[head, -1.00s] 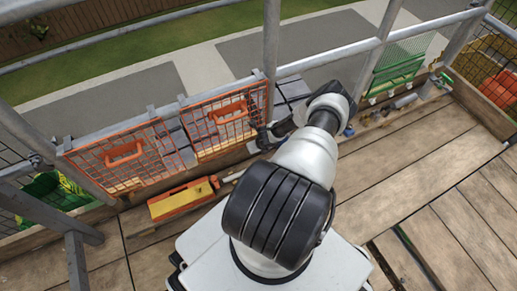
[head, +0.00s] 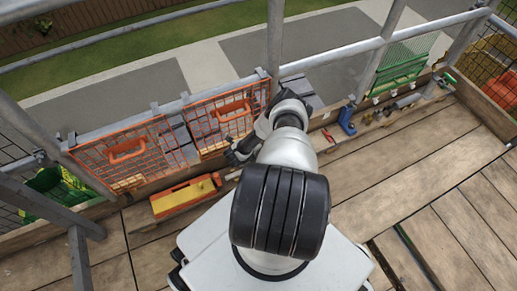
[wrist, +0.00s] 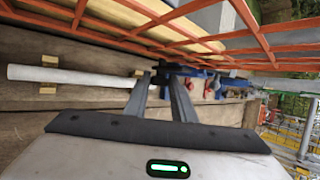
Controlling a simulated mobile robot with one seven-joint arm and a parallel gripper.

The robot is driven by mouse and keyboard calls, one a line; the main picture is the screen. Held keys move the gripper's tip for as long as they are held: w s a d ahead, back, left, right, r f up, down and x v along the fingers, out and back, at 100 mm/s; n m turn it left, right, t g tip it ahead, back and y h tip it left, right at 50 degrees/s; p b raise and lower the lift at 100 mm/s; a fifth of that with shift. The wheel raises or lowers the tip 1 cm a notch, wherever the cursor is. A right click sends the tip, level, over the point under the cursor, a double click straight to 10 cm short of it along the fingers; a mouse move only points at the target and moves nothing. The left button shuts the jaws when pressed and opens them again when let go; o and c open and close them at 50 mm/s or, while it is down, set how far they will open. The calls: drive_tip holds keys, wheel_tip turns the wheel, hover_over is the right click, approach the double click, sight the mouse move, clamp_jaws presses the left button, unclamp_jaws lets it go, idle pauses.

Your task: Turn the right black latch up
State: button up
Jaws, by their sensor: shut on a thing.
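The right orange mesh panel (head: 215,110) with its orange handle hangs on the rail in the head view. My gripper (head: 236,158) is low beside its lower right part. In the wrist view the orange mesh (wrist: 170,30) spans the top. My gripper (wrist: 163,77) points forward under it with its two fingers close together, shut on a small dark piece, which looks like the black latch (wrist: 163,68). The latch is mostly hidden by the fingertips, and whether it is turned is hard to tell. My arm hides it in the head view.
The left orange mesh panel (head: 122,155) hangs beside. An orange and yellow box (head: 185,195) lies on the planks below. A white pipe (wrist: 70,76) runs along the boards. A blue tool (head: 347,120) and a green rack (head: 400,65) are right.

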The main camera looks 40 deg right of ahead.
idle(0.5)
drive_tip(key=o, duration=1)
drive_tip(key=p+v, duration=0.6)
drive_tip(key=v, duration=1.1)
drive_tip(key=shift+s+a, duration=0.1)
drive_tip(key=shift+a, duration=0.25)
